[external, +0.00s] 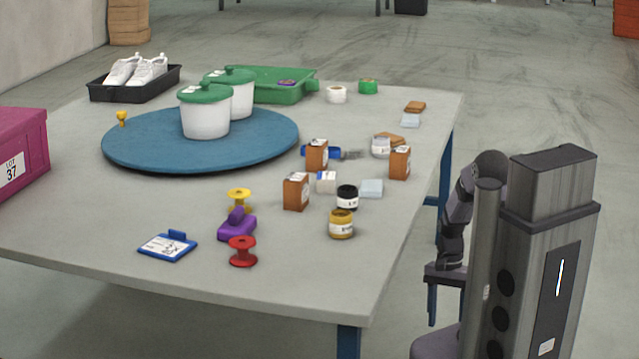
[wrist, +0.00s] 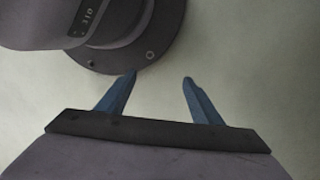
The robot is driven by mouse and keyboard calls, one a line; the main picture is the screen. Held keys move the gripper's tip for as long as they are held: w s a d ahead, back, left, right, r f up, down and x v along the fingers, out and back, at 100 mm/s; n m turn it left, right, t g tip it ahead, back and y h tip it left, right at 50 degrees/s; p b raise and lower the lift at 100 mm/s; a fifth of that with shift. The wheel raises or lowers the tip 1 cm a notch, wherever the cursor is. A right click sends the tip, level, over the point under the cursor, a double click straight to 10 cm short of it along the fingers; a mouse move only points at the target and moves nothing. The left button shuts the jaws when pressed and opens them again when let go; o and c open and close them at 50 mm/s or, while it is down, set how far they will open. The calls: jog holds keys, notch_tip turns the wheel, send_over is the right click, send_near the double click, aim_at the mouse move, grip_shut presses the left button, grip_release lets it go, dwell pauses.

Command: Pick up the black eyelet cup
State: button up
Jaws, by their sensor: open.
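The black eyelet cup (external: 347,197) is a small round black cup with a white label band. In the external view it stands upright on the grey table, just behind a yellow cup (external: 341,224). My gripper (wrist: 159,79) is open and empty in the wrist view, its two blue fingers apart over bare floor and my own base. In the external view my arm is folded beside the table's right side, with the gripper pointing down, well away from the cup. The wrist view does not show the cup.
A red spool (external: 243,251) and a purple item (external: 237,227) lie left. A blue turntable (external: 150,150) carries white pots. The table's front right is clear.

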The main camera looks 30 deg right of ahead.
jog(key=a+r+m+y+p, duration=0.3)
jog(key=a+r+m+p, duration=0.15)
jog(key=r+p, duration=0.95)
jog(key=a+r+m+t+y+p, duration=0.1)
jog(key=a+r+m+y+p, duration=0.15)
jog(key=r+m+p, duration=0.75)
jog(key=a+r+m+y+p, duration=0.2)
jog(key=a+r+y+p, duration=0.15)
jog(key=r+p, duration=1.5)
jog(key=n+t+y+b, duration=0.4)
jog(key=t+y+b, duration=0.1)
jog(key=t+y, duration=0.2)
send_over(353, 189)
jog(key=s, duration=0.3)
jog(key=f, duration=0.1)
jog(key=f+t, duration=0.1)
jog(key=w+d+f+t+h, duration=0.1)
jog(key=f, duration=0.1)
jog(key=f+t+h+b, duration=0.1)
jog(key=t, duration=0.1)
jog(key=shift+w+d+f, duration=0.25)
jog(key=shift+w+d, duration=0.1)
jog(key=shift+w, duration=0.05)
jog(key=shift+d+f, duration=0.1)
jog(key=shift+f, duration=0.2)
jog(key=shift+x, duration=1.1)
jog(key=shift+w, duration=0.1)
jog(key=shift+x, duration=2.5)
